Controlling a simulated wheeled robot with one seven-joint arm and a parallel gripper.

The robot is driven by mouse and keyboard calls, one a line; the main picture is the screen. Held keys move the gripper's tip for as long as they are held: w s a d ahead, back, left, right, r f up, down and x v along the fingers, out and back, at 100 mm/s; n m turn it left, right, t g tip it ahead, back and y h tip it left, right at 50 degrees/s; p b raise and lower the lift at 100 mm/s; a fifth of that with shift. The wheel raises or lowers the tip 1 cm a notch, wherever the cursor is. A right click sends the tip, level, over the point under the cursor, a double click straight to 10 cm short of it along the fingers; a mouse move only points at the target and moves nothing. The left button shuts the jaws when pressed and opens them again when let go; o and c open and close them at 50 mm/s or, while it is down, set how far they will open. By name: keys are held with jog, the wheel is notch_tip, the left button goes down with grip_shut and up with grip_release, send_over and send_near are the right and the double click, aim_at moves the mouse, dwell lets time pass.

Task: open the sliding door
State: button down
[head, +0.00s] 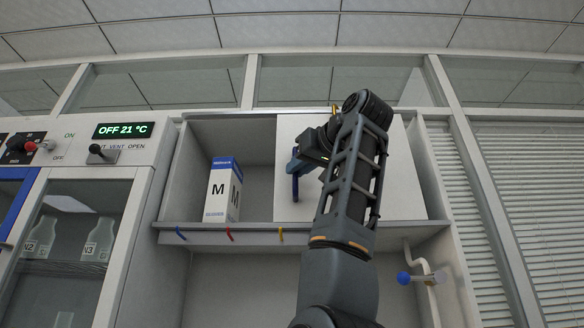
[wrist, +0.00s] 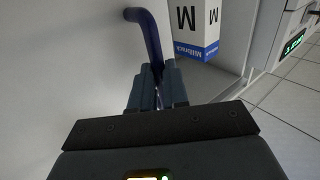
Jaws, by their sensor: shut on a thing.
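The sliding door (head: 405,185) is a plain white panel in the wall cabinet, covering its right part; the left part stands open. Its blue bar handle (head: 295,188) is near the door's left edge. My gripper (head: 299,166) is at the handle, partly hidden behind my arm. In the wrist view, my gripper's fingers (wrist: 158,82) are closed around the lower part of the blue handle (wrist: 149,32), with the white door face (wrist: 60,60) to the left.
A blue-and-white box marked M (head: 220,190) stands in the open left part, close to the door's edge. Coloured hooks line the shelf front (head: 200,237). A blue-knobbed valve (head: 404,278) is below right. A control panel (head: 123,130) reading OFF 21 °C is at left.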

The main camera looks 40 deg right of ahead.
jog(key=c, duration=1.1)
grip_release()
jog(key=s+b, duration=0.2)
jog(key=s, duration=0.5)
jog(key=shift+s+a, duration=0.15)
jog(key=shift+s, duration=0.25)
